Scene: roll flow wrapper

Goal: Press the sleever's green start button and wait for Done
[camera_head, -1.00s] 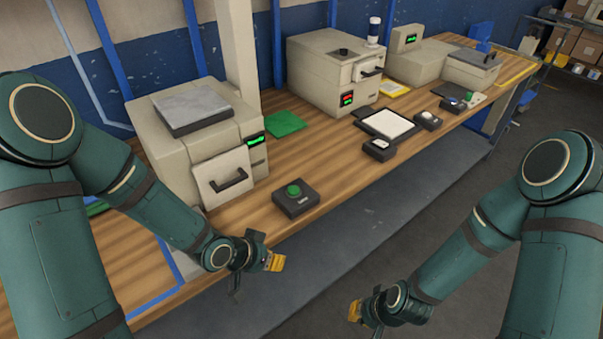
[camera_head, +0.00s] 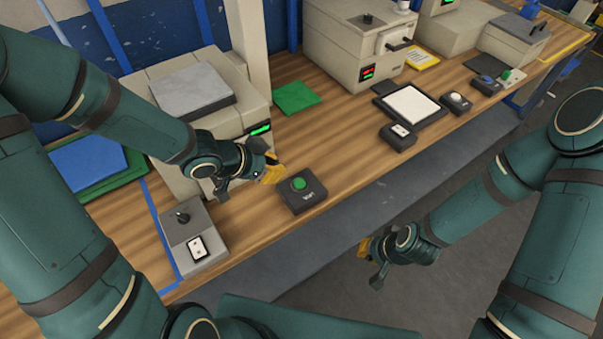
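The green start button (camera_head: 299,184) sits on a black box (camera_head: 306,198) near the bench's front edge, in front of the beige machine (camera_head: 208,120) at left, which has a green-lit display (camera_head: 260,130). My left gripper (camera_head: 272,174) is just left of the button and appears apart from it. Its yellow fingertips look together, with nothing between them. It covers part of that machine's front. My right gripper (camera_head: 365,246) is off the bench's front edge, to the right of and below the button box; its finger opening is unclear. I cannot read a Done message on the display.
A grey control box (camera_head: 196,240) with a knob stands on the bench to the left. A green mat (camera_head: 297,97) lies behind the button box. Further right are another beige machine (camera_head: 345,50), a black-framed white pad (camera_head: 411,105) and small button boxes.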

